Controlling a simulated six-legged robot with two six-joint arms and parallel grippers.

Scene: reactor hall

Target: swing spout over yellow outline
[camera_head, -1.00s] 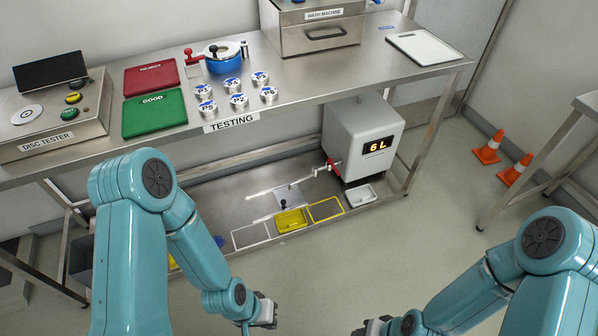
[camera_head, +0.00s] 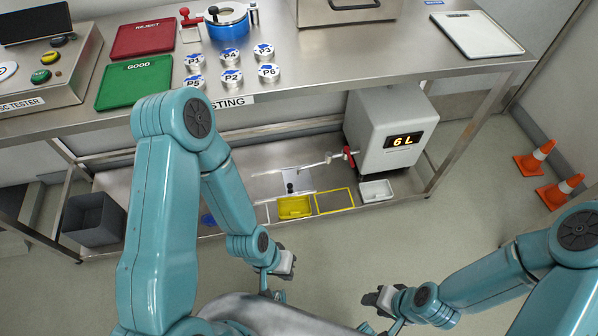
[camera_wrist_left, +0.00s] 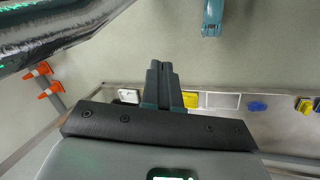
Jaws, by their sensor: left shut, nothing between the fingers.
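The grey tank (camera_head: 385,130), its display reading 6 L, stands on the lower shelf. A thin pale spout (camera_head: 328,158) reaches left from its red valve (camera_head: 349,155). The yellow outline (camera_head: 335,201) is empty on the shelf, below the spout and between a yellow tray (camera_head: 295,208) and a white tray (camera_head: 376,190). My left gripper (camera_head: 287,262) is in front of the shelf, apart from the spout. In the left wrist view its fingers (camera_wrist_left: 161,82) are shut and empty, and hide the yellow outline. My right gripper (camera_head: 377,298) is farther right; its jaw opening is unclear.
A black knob (camera_head: 290,187) rises behind the yellow tray. The worktop (camera_head: 320,70) overhangs the shelf. A grey bin (camera_head: 94,220) is at lower left. Two orange cones (camera_head: 535,157) stand at right. The floor before the shelf (camera_head: 450,215) is clear.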

